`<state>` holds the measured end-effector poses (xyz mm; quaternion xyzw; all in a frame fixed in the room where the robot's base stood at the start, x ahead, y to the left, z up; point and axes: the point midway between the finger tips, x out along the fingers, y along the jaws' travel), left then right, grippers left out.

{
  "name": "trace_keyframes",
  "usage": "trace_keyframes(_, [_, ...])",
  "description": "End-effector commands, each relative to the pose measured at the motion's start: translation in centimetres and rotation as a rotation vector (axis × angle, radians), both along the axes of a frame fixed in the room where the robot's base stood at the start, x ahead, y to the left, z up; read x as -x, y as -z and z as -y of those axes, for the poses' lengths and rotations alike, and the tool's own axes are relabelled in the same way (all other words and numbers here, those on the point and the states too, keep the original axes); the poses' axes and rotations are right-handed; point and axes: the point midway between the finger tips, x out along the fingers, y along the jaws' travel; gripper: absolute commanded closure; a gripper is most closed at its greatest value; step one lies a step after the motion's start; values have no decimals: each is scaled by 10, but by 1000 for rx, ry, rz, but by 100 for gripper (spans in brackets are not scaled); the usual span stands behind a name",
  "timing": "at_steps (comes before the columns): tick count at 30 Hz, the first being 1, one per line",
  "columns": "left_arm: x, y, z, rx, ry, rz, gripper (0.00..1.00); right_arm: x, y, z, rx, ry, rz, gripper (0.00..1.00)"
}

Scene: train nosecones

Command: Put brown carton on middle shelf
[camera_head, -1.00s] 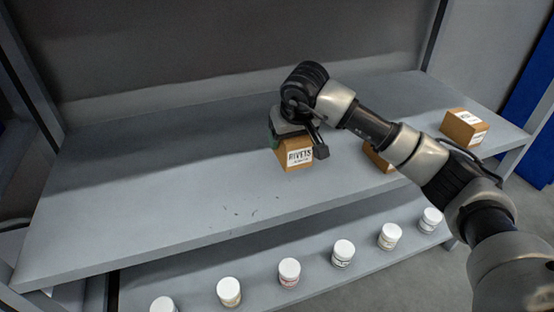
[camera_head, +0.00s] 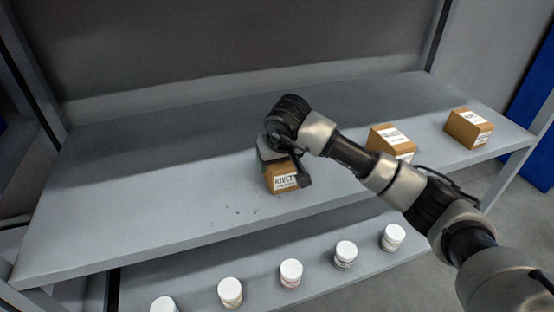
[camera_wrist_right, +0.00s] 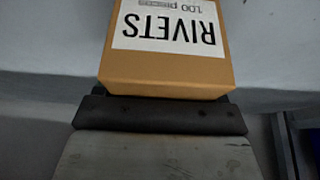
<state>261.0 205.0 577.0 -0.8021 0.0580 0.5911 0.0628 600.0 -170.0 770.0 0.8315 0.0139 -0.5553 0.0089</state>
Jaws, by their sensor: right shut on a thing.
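The brown carton (camera_head: 282,178), with a white label reading RIVETS, is at the middle of the grey shelf (camera_head: 130,215), toward its front. My right gripper (camera_head: 284,164) is shut on this carton from behind and above. A dark finger shows at its right side. In the right wrist view the carton (camera_wrist_right: 168,72) fills the upper middle against the dark gripper (camera_wrist_right: 160,112), with its label upside down. I cannot tell whether its underside touches the shelf. My left gripper is not in view.
Two more brown cartons with white labels, one behind my forearm (camera_head: 391,140) and one at the right end (camera_head: 469,128), stand on the same shelf. Several white-lidded jars (camera_head: 290,273) stand in a row on the lower shelf (camera_head: 200,272). The upper shelf's left half is clear.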

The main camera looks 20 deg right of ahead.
Motion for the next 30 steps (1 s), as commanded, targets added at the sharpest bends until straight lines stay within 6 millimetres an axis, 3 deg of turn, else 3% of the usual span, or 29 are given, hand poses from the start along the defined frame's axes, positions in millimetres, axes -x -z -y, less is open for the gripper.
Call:
trace_keyframes(1, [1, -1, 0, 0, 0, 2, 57, 0, 1, 0, 0, 0, 0, 28])
trace_keyframes(6, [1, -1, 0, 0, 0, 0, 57, 0, 0, 0, 0, 0, 0, 4])
trace_keyframes(17, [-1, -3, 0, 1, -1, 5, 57, 0, -4, 0, -1, 0, 0, 4])
trace_keyframes(30, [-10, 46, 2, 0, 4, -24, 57, 34, -86, 1, 0, -1, 4, 4])
